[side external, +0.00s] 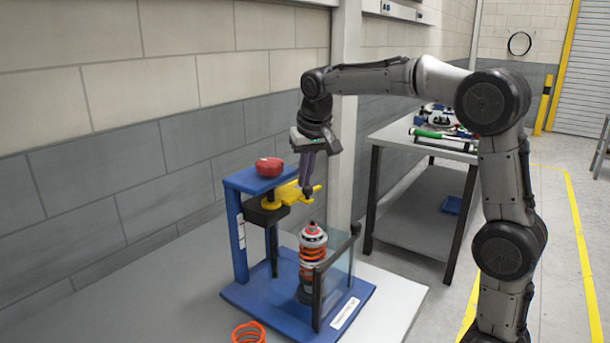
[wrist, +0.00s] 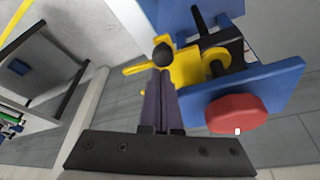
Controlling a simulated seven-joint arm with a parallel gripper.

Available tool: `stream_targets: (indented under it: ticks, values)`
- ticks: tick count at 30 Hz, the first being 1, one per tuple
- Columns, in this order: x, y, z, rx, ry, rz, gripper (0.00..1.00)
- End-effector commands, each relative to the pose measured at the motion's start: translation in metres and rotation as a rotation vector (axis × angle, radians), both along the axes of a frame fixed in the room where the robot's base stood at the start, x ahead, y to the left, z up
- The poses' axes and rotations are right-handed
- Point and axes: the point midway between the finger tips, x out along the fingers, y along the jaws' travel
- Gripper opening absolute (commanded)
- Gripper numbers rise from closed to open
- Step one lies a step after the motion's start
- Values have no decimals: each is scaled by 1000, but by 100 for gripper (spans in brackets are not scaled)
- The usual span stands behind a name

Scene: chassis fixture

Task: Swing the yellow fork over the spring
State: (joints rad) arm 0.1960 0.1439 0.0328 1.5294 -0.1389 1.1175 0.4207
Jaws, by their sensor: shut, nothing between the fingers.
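The yellow fork (side external: 286,194) sticks out from the black block of the blue fixture (side external: 242,247), above and to the left of the spring. It also shows in the wrist view (wrist: 186,69). The orange spring (side external: 312,270) stands upright around a strut with a white and red top, lower in the fixture. My gripper (side external: 308,192) points down with its fingers shut, right at the fork's outer end. In the wrist view its fingertips (wrist: 162,58) overlap the fork. I cannot tell whether they touch it. The spring does not show in the wrist view.
A red knob (side external: 269,167) sits on top of the fixture. A clear guard panel (side external: 338,267) with black posts stands right of the spring. A loose orange coil (side external: 249,332) lies at the table's front. A second table (side external: 419,147) with tools stands behind.

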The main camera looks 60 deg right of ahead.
Motion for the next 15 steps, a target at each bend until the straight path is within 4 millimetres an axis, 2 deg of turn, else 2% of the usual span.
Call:
stream_targets:
  ticks: [15]
  values:
    - [-6, 5, 0, 0, 2, -89, 0]
